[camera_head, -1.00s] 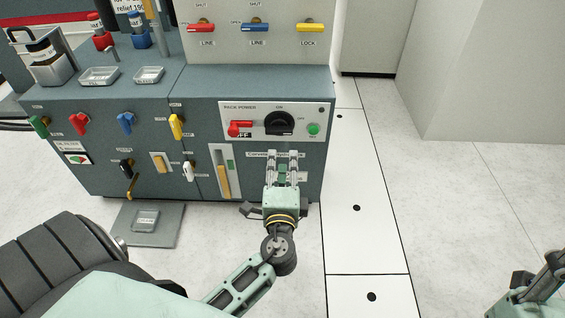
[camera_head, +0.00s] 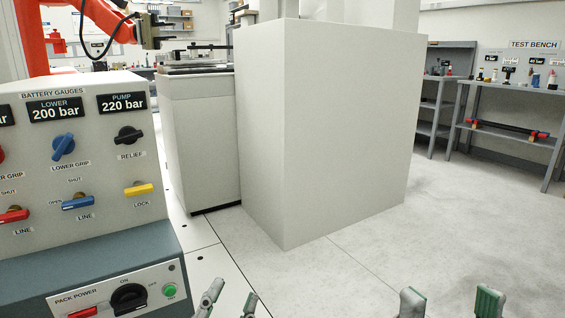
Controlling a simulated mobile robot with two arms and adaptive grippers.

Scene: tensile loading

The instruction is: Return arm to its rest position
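The tips of my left gripper (camera_head: 229,301) show at the bottom edge, just right of the control console (camera_head: 120,248). Its two fingers stand apart with nothing visible between them. My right gripper (camera_head: 449,303) shows at the bottom right, its fingertips wide apart and empty over bare floor. Both arms and the rest of both grippers are below the frame. The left fingertips are close to the panel's right end in the picture. I cannot tell the depth between them.
The console carries a black power dial (camera_head: 130,292), a green button (camera_head: 170,290), a yellow lock lever (camera_head: 138,188) and gauge readouts. A large white block (camera_head: 330,130) stands ahead. An orange robot arm (camera_head: 35,35) is at the upper left. Shelves (camera_head: 510,90) line the right. Floor is clear at right.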

